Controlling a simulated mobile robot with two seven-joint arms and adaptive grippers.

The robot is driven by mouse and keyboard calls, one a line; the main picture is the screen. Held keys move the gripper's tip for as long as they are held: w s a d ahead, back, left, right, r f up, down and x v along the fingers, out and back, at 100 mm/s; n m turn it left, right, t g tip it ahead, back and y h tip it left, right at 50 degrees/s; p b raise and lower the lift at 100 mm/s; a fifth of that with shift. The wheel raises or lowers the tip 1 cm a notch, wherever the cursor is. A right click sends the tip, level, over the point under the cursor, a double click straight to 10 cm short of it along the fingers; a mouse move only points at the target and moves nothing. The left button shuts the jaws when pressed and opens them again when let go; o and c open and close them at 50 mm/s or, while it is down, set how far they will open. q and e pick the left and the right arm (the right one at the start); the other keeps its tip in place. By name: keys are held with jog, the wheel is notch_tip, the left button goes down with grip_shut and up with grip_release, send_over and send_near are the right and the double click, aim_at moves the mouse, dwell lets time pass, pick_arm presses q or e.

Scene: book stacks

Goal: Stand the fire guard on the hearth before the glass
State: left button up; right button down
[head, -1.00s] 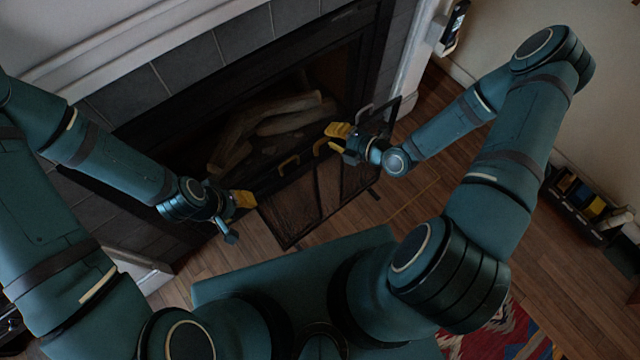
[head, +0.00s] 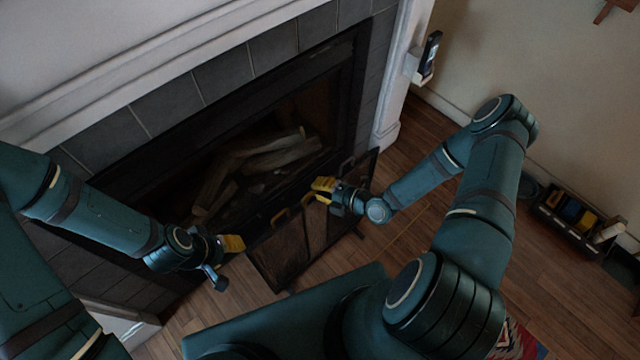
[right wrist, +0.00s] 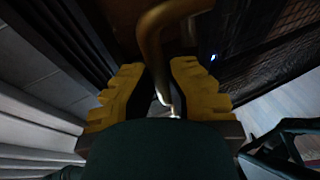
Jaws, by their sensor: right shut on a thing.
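The fire guard (head: 315,231) is a dark folding mesh screen with brass handles, in front of the fireplace glass (head: 300,110) in the head view. It looks roughly upright; I cannot tell whether its feet touch the floor. My right gripper (head: 323,190) is at its top, shut on a brass handle (right wrist: 151,40), which passes between the yellow fingers in the right wrist view. My left gripper (head: 233,243) is by the guard's left end, and its finger gap is too small to judge. Logs (head: 255,165) show in the firebox.
A dark tiled surround (head: 165,105) and white mantel frame the fireplace. A black box of items (head: 575,215) sits by the right wall. A handset (head: 430,55) hangs right of the mantel. Wood floor (head: 410,225) is clear right of the guard.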

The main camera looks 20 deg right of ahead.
jog(key=shift+w+r, duration=0.1)
jog(key=c, duration=1.1)
grip_release()
jog(key=shift+c, duration=0.2)
jog(key=p+v, duration=0.2)
jog(key=v, duration=1)
jog(key=s+a+r+m+g+h, duration=0.1)
jog(key=a+m+g, duration=0.3)
jog(key=m, duration=0.9)
jog(key=s+a+r+m+g+h, duration=0.1)
jog(key=a+r+m+g+h, duration=0.2)
jog(key=a+m, duration=0.8)
jog(key=m+g+h, duration=0.1)
jog(key=m+g, duration=0.1)
jog(key=shift+s+a+r+g, duration=0.2)
jog(key=shift+s+g, duration=0.1)
jog(key=shift+s, duration=0.1)
